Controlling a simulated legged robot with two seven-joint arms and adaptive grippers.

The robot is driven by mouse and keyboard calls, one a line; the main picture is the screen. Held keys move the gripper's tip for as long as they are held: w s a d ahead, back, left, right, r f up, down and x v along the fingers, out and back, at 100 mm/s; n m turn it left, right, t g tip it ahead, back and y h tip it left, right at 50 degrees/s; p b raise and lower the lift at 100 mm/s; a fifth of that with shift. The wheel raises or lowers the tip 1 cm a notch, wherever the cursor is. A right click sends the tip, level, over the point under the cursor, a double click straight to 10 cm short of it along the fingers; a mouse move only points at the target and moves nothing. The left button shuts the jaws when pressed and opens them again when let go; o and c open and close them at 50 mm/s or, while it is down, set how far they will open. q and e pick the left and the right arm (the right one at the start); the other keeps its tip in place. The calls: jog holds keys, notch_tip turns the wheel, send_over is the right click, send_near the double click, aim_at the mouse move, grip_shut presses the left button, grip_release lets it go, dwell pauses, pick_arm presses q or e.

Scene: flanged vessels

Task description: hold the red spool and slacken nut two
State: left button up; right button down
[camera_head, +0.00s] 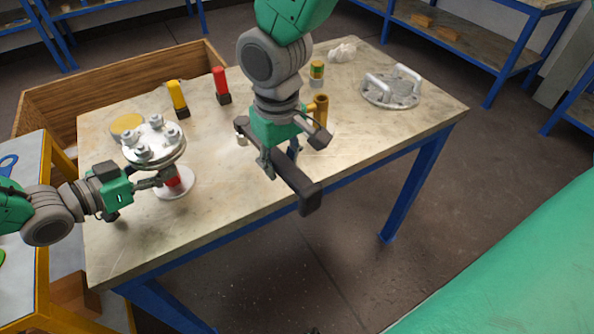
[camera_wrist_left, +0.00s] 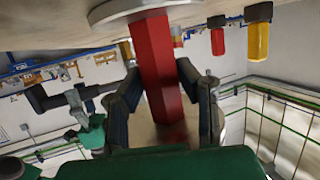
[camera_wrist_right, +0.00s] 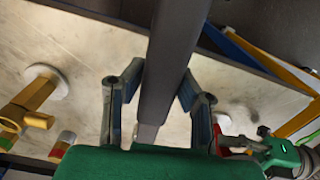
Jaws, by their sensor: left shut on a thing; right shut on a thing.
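The red spool (camera_head: 173,184) stands upright near the table's left front, with a pale round base and a silver top flange (camera_head: 153,141) carrying several nuts. I cannot tell which is nut two. My left gripper (camera_head: 163,181) is shut on the red column, which also shows between its fingers in the left wrist view (camera_wrist_left: 156,65). My right gripper (camera_head: 280,163) is shut on a long dark grey tool (camera_head: 298,188), held above the table to the right of the spool. The tool's bar fills the middle of the right wrist view (camera_wrist_right: 172,70). A small silver tip (camera_head: 242,141) shows at its far end.
A brass fitting (camera_head: 320,108) and a labelled can (camera_head: 316,74) are behind my right gripper. A handled metal flange (camera_head: 390,90) lies at the right. The table's front middle is clear.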

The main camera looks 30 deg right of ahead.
jog(key=a+r+n, duration=0.3)
jog(key=a+r, duration=0.7)
jog(key=r, duration=0.5)
jog(key=shift+w+d+f, duration=0.1)
jog(key=shift+f, duration=2.1)
jog(key=shift+f, duration=0.2)
jog(key=shift+f, duration=1.05)
jog(key=w+d+n, duration=0.4)
jog(key=d+n, duration=0.1)
jog(key=shift+s+a+r, duration=0.1)
jog(key=shift+r, duration=2.4)
pick_arm(q)
jog(key=o, duration=1.1)
